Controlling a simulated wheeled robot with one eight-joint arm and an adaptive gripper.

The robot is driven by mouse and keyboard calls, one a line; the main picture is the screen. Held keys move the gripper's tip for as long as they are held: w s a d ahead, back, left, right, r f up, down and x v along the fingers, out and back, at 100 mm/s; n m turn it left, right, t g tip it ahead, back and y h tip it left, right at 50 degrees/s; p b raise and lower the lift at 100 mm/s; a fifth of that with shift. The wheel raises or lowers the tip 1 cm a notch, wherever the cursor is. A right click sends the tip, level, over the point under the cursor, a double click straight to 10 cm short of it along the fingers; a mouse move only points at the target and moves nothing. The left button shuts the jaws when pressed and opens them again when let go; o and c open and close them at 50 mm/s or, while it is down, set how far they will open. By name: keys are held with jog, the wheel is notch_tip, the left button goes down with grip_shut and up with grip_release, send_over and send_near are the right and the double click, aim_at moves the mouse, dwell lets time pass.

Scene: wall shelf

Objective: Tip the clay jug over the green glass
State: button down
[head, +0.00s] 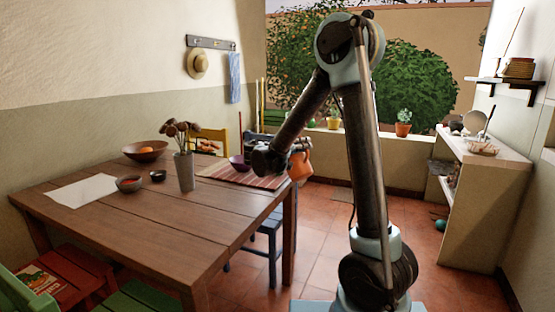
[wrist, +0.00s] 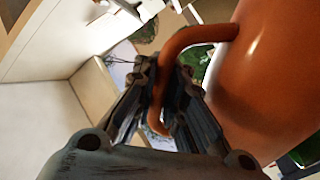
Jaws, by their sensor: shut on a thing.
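The clay jug (head: 300,167) is orange-brown and hangs in my gripper (head: 286,156) off the right end of the table in the head view. In the wrist view the jug's smooth body (wrist: 272,80) fills the right side, and my gripper (wrist: 168,72) is shut around its curved handle (wrist: 195,36). My arm hides part of the jug in the head view. I cannot tell its exact tilt. I cannot make out the green glass in either view.
A counter (head: 490,152) lines the right wall.

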jog(key=shift+w+a+r+n, duration=0.2)
jog(key=shift+w+r+n, duration=0.1)
jog(key=shift+n, duration=0.1)
jog(key=shift+r, duration=0.15)
jog(key=shift+w+a+r+n+p, duration=0.15)
jog(key=shift+w+r+n+p, duration=0.05)
jog(key=shift+r+n+p, duration=0.25)
jog(key=shift+w+a+r+n+p, duration=0.25)
jog(key=shift+r+n+p, duration=0.15)
jog(key=shift+r, duration=0.15)
jog(key=shift+w+a+r+n+p, duration=0.1)
jog(key=shift+w+r+n+p, duration=0.1)
jog(key=shift+r+n+p, duration=0.25)
dwell(0.8)
jog(key=shift+w+a+r+n+p, duration=0.2)
jog(key=shift+r+n+p, duration=0.15)
jog(key=shift+p, duration=0.25)
jog(key=shift+w+a+r+n+p, duration=0.1)
jog(key=shift+w+r+n+p, duration=0.2)
jog(key=shift+p, duration=0.3)
dwell(2.4)
jog(key=shift+s, duration=0.1)
